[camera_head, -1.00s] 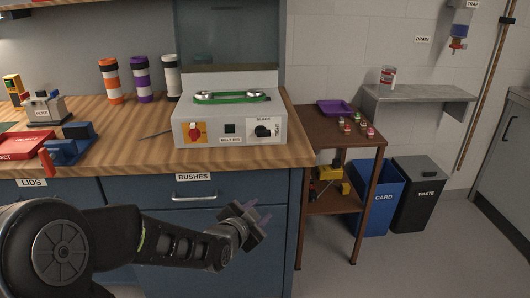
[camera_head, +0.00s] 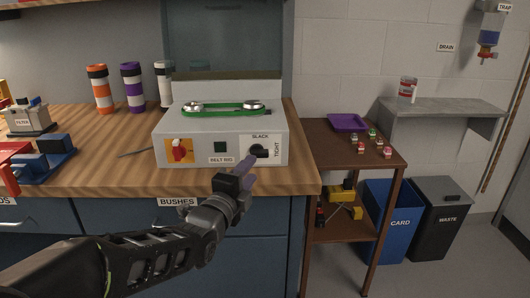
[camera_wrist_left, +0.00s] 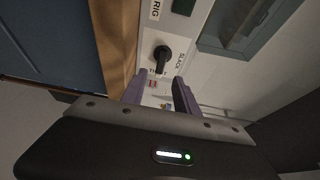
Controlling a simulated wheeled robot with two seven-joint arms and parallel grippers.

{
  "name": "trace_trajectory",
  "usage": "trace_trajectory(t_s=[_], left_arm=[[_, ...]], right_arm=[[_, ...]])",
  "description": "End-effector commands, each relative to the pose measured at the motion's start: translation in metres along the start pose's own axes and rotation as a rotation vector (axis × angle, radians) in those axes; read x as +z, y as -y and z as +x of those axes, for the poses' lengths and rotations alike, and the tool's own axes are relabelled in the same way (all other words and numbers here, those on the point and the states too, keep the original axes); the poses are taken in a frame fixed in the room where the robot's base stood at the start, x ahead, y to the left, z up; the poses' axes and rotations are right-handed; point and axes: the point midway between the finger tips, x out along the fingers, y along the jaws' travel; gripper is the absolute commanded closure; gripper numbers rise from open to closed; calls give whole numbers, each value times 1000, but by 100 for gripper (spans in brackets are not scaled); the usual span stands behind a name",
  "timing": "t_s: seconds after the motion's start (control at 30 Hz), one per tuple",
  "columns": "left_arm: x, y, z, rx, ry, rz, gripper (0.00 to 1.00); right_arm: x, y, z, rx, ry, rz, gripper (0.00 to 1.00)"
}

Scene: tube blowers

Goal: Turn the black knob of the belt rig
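The belt rig (camera_head: 221,147) is a light grey box on the wooden bench, with a green belt (camera_head: 225,107) around two pulleys on top. Its black knob (camera_head: 258,150) is on the right of the front face, between a SLACK label above and a TIGHT label at the right. In the left wrist view the knob (camera_wrist_left: 161,55) lies just beyond the fingertips. My left gripper (camera_head: 247,165) is in front of the knob and slightly below it in the head view. Its purple fingers (camera_wrist_left: 158,88) are apart and empty, not around the knob. My right gripper is out of view.
A red rotary switch (camera_head: 179,150) on a yellow plate and a dark green square (camera_head: 221,147) share the rig's front. Striped tubes (camera_head: 133,88) stand behind at the left. A brown side table (camera_head: 325,139) is at the right.

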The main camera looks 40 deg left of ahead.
Motion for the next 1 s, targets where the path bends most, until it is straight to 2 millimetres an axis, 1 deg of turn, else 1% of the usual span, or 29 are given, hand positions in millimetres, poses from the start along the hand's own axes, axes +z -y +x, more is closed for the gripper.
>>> trace_trajectory(t_s=[0.23,0.37,0.47,0.7,0.8,0.9,1.0], left_arm=[[0,0,1,0,0,-2,64],[0,0,8,1,-1,-2,64],[0,-1,18,2,-1,-4,64],[0,-1,56,3,-1,-4,64],[0,-1,68,2,-1,-4,64],[0,-1,76,2,-1,-4,64],[0,0,78,0,0,-3,64]], right_arm=[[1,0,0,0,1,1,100],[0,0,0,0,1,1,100],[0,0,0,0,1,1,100],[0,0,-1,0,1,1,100],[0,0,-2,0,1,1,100],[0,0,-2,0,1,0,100],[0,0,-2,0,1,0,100]])
